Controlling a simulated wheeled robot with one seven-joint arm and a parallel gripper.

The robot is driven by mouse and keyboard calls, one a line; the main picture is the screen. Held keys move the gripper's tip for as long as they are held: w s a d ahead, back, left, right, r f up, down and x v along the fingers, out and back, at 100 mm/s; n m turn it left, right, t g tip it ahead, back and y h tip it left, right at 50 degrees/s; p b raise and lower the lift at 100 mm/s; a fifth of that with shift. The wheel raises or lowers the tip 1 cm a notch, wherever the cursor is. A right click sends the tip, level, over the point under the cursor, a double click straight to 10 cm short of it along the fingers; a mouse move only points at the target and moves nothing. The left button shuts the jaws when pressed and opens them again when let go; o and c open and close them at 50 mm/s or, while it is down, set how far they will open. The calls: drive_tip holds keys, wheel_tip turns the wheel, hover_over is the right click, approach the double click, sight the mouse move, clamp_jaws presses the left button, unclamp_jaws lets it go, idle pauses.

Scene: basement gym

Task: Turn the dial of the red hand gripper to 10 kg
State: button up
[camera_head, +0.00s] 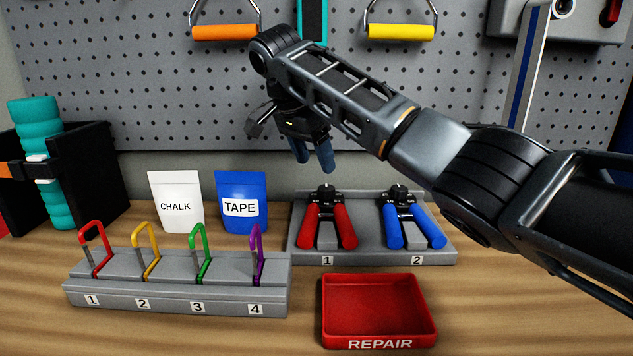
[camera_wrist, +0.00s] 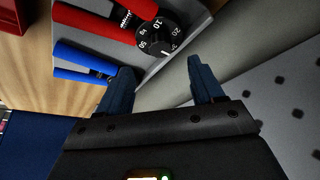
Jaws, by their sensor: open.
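The red hand gripper (camera_head: 341,225) lies in slot 1 of a grey tray, its handles toward the front and its dial end (camera_head: 327,193) at the back. In the wrist view its red handles (camera_wrist: 100,22) show at the top, with the black dial (camera_wrist: 157,37) bearing white numbers, among them 10, 20 and 50. I cannot tell which number is set. My gripper (camera_head: 313,163) is above and behind the dial, apart from it. In the wrist view its blue fingers (camera_wrist: 160,75) are spread, with nothing between them.
A blue hand gripper (camera_head: 408,223) lies in slot 2 of the grey tray (camera_head: 374,244). A red REPAIR bin (camera_head: 378,308) stands in front. A numbered rack (camera_head: 175,291) with several coloured clips is at left. Chalk (camera_head: 176,204) and tape (camera_head: 241,205) pouches and a pegboard (camera_head: 140,90) stand behind.

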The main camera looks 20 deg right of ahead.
sight(325, 188)
drive_tip(key=shift+x, duration=3.8)
drive_tip(key=c, duration=1.1)
drive_tip(key=shift+s+r+p, duration=0.1)
drive_tip(key=shift+p, duration=0.5)
